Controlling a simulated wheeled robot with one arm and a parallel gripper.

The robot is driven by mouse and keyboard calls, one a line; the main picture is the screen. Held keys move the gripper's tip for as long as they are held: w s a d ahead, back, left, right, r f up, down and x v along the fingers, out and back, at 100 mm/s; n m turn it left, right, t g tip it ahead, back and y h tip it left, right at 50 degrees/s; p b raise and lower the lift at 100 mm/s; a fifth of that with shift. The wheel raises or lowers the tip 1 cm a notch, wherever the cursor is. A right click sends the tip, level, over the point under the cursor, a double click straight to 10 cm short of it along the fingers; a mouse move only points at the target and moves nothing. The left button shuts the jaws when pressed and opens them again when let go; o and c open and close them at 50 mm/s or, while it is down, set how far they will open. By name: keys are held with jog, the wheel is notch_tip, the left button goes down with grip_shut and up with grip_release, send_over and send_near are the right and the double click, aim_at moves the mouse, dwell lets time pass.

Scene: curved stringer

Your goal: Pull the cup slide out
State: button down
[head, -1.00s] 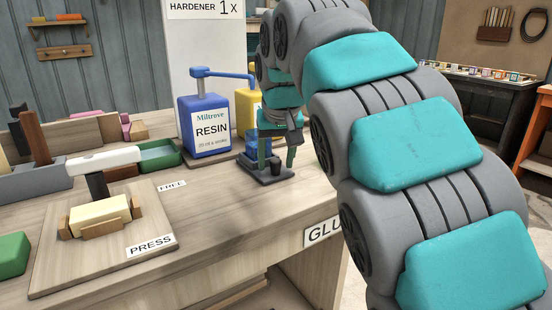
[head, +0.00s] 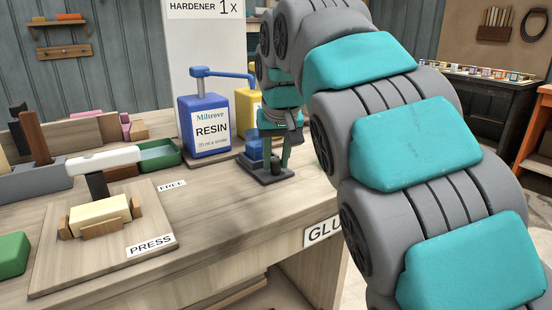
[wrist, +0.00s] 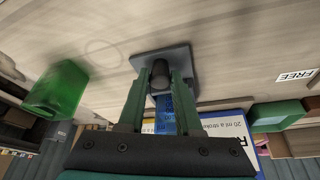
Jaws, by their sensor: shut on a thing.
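The cup slide (head: 264,177) is a dark grey plate on the bench beside the blue resin pump. A blue cup (head: 254,147) stands on its far part, partly hidden by my gripper. A short dark knob (head: 275,163) rises from its near part. My gripper (head: 277,159) points down at the slide. In the wrist view my gripper (wrist: 160,78) has its two green fingers against both sides of the dark knob (wrist: 160,71), shut on it. The grey plate (wrist: 181,62) shows around the fingertips, and the blue cup (wrist: 164,116) shows between them.
The blue resin pump (head: 208,127) stands left of the slide, with a yellow pump (head: 245,105) behind. A press board (head: 60,270) with a white-handled tool lies front left. A green block (wrist: 57,90) shows in the wrist view. Bench top in front of the slide is clear.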

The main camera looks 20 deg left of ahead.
dwell(0.8)
jog(key=s+d+b, duration=0.1)
jog(key=s+d, duration=0.2)
jog(key=s+d+b, duration=0.2)
jog(key=s+d, duration=0.1)
jog(key=d, duration=0.1)
jog(key=s+d+b, duration=0.1)
jog(key=s+d, duration=0.2)
jog(key=shift+d+b, duration=0.3)
jog(key=c, duration=0.6)
grip_release()
jog(key=shift+v, duration=3.9)
jog(key=shift+d, duration=0.15)
